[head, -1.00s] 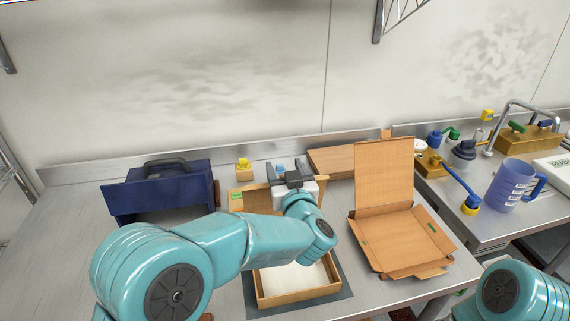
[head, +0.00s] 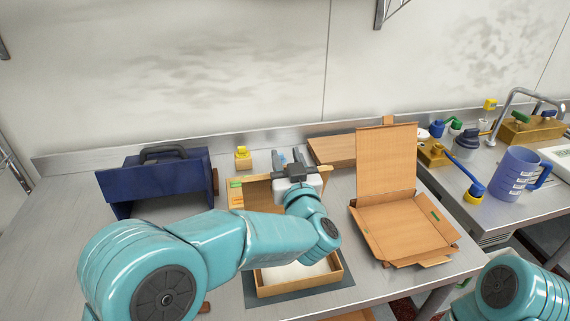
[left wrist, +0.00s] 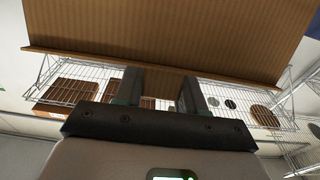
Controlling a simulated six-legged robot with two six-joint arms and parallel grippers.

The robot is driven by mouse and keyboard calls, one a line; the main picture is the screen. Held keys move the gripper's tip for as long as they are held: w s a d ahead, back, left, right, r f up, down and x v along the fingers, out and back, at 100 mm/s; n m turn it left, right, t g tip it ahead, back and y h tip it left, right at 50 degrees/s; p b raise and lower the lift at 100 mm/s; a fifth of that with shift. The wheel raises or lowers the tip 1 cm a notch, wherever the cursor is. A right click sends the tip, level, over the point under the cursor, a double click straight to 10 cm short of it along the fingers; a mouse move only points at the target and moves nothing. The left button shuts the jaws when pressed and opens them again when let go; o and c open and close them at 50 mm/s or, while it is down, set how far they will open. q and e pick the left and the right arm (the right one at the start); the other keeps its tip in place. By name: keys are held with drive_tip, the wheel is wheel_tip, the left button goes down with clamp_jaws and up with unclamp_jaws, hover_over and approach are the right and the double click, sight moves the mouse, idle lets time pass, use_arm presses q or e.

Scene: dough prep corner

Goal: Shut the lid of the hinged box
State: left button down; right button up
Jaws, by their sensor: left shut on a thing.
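The hinged box (head: 343,272) is a light wooden tray-like box with a pale inside, standing on a dark mat at the table's front. Its brown lid (head: 260,194) stands raised at the back of the box, partly hidden by my left arm. My left gripper (head: 289,163) is at the lid's upper edge, shut on it. In the left wrist view the lid (left wrist: 165,28) fills the top as a striped brown panel with a lip, and the gripper's fingers (left wrist: 161,88) reach up to that lip. My right gripper is out of view; only part of the right arm shows.
An open cardboard box (head: 405,230) with a raised flap stands to the right. A dark blue case (head: 155,180) stands to the left. A wooden board (head: 333,150) and a small yellow-topped item (head: 243,158) lie behind.

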use_arm(q)
drive_tip(key=s+d+f+t+b, duration=0.1)
drive_tip(key=s+f+t+b, duration=0.1)
drive_tip(key=s+b, duration=0.3)
drive_tip(key=s+d+f+t+y+b, duration=0.1)
drive_tip(key=s+f+b, duration=0.3)
drive_tip(key=b, duration=0.9)
drive_tip(key=shift+s+d+t, duration=0.6)
drive_tip(key=shift+d+t, duration=0.05)
drive_tip(key=shift+t, duration=0.05)
